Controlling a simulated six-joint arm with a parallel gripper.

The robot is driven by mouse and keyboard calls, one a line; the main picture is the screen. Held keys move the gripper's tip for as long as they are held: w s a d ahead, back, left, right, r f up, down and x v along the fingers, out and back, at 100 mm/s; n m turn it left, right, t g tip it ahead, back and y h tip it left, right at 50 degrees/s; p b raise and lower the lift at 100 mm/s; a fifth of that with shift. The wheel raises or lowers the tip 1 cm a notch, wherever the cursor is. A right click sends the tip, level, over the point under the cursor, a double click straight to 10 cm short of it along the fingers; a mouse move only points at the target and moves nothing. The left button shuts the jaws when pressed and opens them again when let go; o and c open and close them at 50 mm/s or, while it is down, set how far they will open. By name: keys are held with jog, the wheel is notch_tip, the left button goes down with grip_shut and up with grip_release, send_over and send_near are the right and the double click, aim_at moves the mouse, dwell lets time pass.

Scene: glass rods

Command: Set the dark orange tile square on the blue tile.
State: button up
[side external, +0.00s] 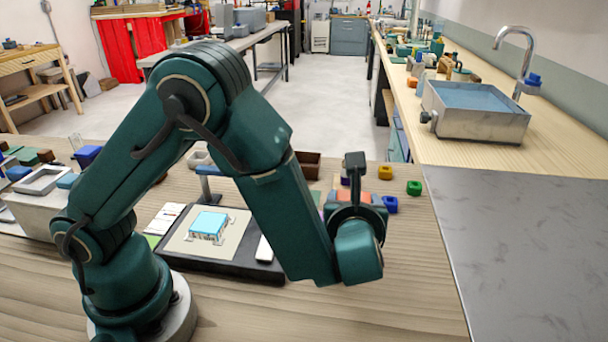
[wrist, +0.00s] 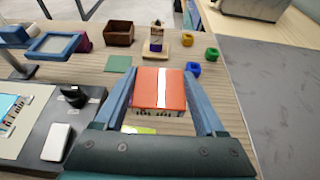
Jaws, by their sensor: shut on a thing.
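The dark orange tile (wrist: 147,88), with a white stripe across its top, is between the two blue-grey fingers of my gripper (wrist: 162,80) in the wrist view. My gripper is shut on it. Short pale and dark uprights show under its near edge; whether it is raised off the table I cannot tell. In the side view the tile is partly hidden by my gripper (side external: 356,195). The light blue tile (side external: 209,222) lies left of my gripper, on a small stand of pale rods on a beige sheet. It also shows at the left edge of the wrist view (wrist: 8,106).
A black tray (side external: 240,265) holds the beige sheet and a white block (wrist: 57,142). A brown box (wrist: 118,33), a purple-and-wood piece (wrist: 156,42) and small coloured cubes stand beyond the gripper. A grey slab (side external: 520,230) is to the right.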

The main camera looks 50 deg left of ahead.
send_over(389, 278)
notch_tip(389, 278, down, 6)
jog(key=shift+r, duration=0.25)
jog(key=shift+f, duration=1.95)
jog(key=shift+f, duration=0.15)
jog(key=o, duration=1.5)
